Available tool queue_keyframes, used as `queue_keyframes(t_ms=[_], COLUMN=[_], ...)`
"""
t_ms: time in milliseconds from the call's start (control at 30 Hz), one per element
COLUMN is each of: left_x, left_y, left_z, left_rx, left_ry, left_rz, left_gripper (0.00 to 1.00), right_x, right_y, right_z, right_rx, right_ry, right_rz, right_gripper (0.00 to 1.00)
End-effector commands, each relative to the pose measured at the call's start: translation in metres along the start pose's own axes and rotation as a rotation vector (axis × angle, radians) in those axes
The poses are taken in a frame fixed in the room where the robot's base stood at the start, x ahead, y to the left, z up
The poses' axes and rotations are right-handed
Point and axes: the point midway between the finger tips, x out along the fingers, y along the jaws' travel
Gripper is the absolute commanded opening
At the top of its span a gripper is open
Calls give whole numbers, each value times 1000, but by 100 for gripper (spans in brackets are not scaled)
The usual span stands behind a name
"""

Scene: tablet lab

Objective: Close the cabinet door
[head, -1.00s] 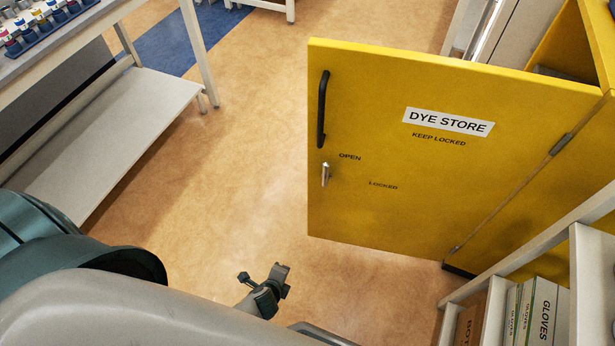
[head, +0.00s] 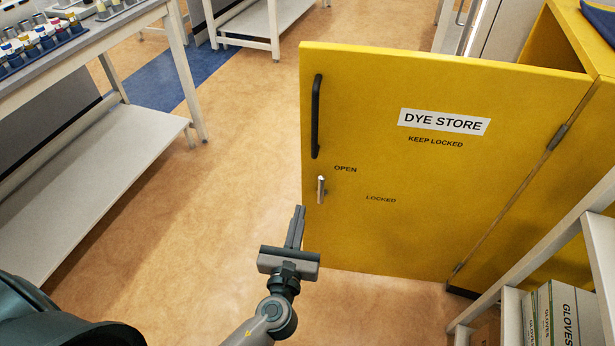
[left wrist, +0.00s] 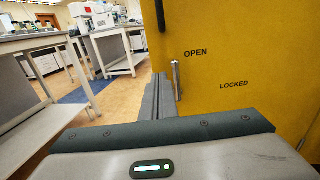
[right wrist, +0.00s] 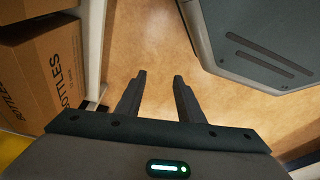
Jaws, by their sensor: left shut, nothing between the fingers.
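The yellow cabinet door (head: 400,215) stands wide open, hinged at its right edge to the yellow cabinet (head: 560,190). It carries a black bar handle (head: 316,115) and a small silver latch lever (head: 321,189) near its free edge, pointing at neither label clearly. My left gripper (head: 299,215) is shut and empty, its fingers just left of and below the lever in the head view. In the left wrist view its fingers are close beside the lever (left wrist: 177,80); contact cannot be told. My right gripper (right wrist: 158,78) is open and empty above the floor.
A shelf rack (head: 600,250) with glove boxes (head: 565,315) stands at the lower right. A workbench (head: 110,45) with a low shelf is on the left. Bottle cartons (right wrist: 45,70) are left of my right gripper. Floor left of the door is clear.

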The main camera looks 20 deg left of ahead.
Motion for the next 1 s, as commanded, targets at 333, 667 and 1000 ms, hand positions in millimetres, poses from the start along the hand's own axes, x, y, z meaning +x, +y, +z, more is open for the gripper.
queue_keyframes(t_ms=[333,667,1000], left_x=[16,67,122], left_y=[0,0,0], left_z=[1,1,0], left_rx=[-1,-1,-2], left_ry=[-1,-1,1], left_rz=[0,1,1], left_gripper=[0,0,0], right_x=[4,12,21], right_y=[0,0,1], right_z=[2,9,15], right_rx=[0,0,1], right_ry=[-1,-3,-8], right_rz=[0,-1,0], right_gripper=[34,34,34])
